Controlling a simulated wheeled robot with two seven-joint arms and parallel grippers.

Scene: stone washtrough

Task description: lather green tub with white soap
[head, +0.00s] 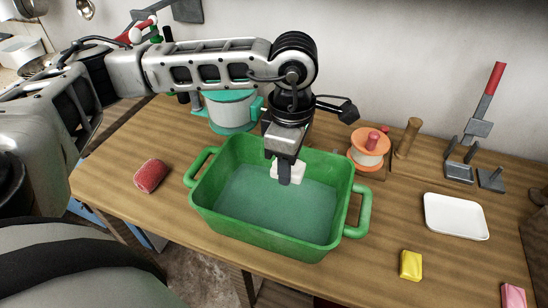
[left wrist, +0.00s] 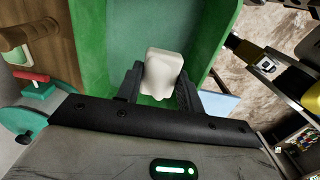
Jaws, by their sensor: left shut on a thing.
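The green tub (head: 335,232) stands on the wooden table, a deep rectangular tub with a handle at each end. Its inside looks bluish green at the bottom. My left gripper (head: 287,172) points down into the tub, near its back wall. It is shut on the white soap (head: 291,168), a small pale block. In the left wrist view the soap (left wrist: 164,72) sits between the two fingers (left wrist: 160,90), with the green tub (left wrist: 88,40) around and beyond it. I cannot tell whether the soap touches the tub. My right gripper is not in view.
A red sponge-like block (head: 151,176) lies left of the tub. A teal pot (head: 232,112) and an orange spool (head: 369,149) stand behind it. To the right are a white tray (head: 456,216), a yellow bar (head: 411,265), a pink bar (head: 513,296) and a red-handled metal clamp (head: 480,125).

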